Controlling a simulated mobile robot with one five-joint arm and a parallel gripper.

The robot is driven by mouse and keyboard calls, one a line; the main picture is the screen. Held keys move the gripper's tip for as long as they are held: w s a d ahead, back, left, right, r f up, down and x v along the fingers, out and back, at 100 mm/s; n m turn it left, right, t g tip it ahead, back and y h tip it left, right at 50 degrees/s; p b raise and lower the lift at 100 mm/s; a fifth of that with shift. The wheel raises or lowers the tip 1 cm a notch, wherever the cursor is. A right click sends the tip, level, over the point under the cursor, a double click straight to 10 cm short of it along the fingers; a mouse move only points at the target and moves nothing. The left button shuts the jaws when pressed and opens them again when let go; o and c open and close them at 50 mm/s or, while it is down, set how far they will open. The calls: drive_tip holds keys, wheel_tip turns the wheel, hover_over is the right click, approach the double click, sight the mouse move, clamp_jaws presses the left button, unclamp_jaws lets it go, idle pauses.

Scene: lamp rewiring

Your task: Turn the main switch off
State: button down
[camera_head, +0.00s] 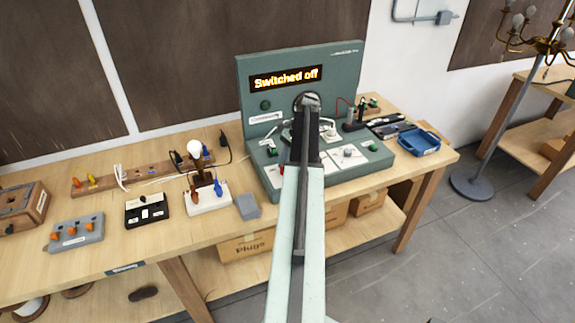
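The green control panel (347,72) stands on the wooden workbench, with a display (285,79) that reads "Switched off". On the panel's upright face, below the display, a round dark part (299,101) is mostly hidden behind the end of my arm; I cannot tell for sure that it is the main switch or see its position. My gripper (308,100) reaches up to this part and overlaps it in the picture. I cannot tell whether it touches it, or whether its fingers are open or shut.
On the bench (106,240) to the left are a grey box with orange knobs (76,236), a black box (147,211), a bulb (194,147) on a stand and a power strip (140,176). A blue tray (418,142) lies to the right. A brass lamp (471,183) stands at far right.

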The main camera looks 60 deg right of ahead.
drive_tip(key=n+g, duration=0.1)
drive_tip(key=n, duration=0.2)
drive_tip(key=n+g, duration=0.1)
drive_tip(key=n, duration=0.2)
drive_tip(key=shift+w+y, duration=0.1)
drive_tip(key=shift+y, duration=0.2)
drive_tip(key=shift+g, duration=0.3)
drive_tip(key=c, duration=1)
unclamp_jaws()
drive_tip(key=p+v, duration=0.7)
drive_tip(key=shift+r, duration=0.4)
drive_tip(key=shift+d, duration=0.1)
